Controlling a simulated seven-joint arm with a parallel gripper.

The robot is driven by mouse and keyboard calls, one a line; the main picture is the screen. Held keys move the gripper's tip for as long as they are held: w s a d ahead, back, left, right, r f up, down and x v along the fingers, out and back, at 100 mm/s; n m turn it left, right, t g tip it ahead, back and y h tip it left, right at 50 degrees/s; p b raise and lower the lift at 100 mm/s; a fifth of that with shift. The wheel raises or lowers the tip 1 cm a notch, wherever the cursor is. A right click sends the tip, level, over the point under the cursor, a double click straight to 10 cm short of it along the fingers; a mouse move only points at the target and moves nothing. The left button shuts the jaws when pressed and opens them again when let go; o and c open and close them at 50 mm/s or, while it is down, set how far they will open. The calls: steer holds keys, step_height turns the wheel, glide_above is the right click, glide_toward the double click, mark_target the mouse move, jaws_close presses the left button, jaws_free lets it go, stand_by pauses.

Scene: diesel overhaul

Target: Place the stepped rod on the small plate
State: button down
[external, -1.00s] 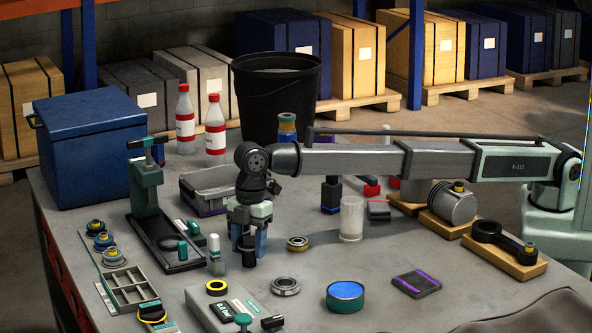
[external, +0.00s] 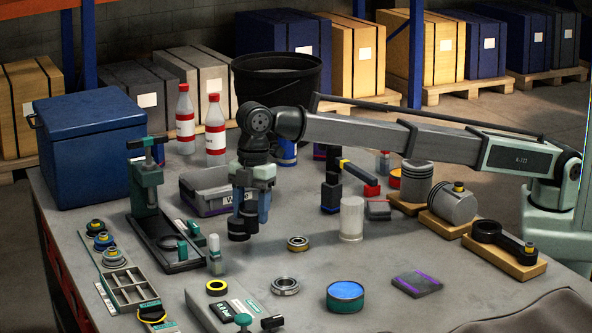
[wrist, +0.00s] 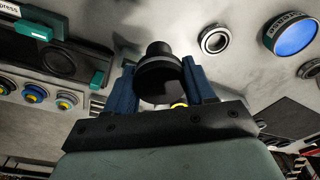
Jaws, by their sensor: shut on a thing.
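My gripper (external: 250,211) is shut on a dark stepped rod (external: 238,232), held above the table in front of the grey bin. In the wrist view the stepped rod (wrist: 158,72) sits between the two blue fingers of my gripper (wrist: 163,85), its narrow end pointing away from the camera. The fingers hide part of it. A dark, flat square piece with purple stripes (external: 417,284), which may be the small plate, lies at the front right of the table, apart from my gripper. Nothing lies on it.
A green press (external: 147,190) stands left of my gripper. A grey case (external: 237,306) lies in front. Bare table shows between these.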

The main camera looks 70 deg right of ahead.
steer(key=s+a+r+n, duration=0.2)
steer(key=s+a+r, duration=0.1)
steer(key=s+a, duration=0.6)
steer(key=m, duration=0.1)
glide_above(416, 283)
steer(key=f, duration=0.1)
steer(key=shift+s+d+f+m, duration=0.15)
steer(key=shift+f+m, duration=0.3)
steer(key=shift+f, duration=1.3)
steer(key=shift+w+d+f+m, duration=0.15)
steer(key=shift+f+m, duration=0.25)
steer(key=shift+f, duration=1.3)
steer(key=shift+s+d+f+m, duration=0.15)
steer(key=shift+f+m, duration=0.3)
steer(key=shift+f, duration=1.3)
steer(key=shift+f, duration=0.15)
steer(key=shift+c, duration=1.9)
jaws_free()
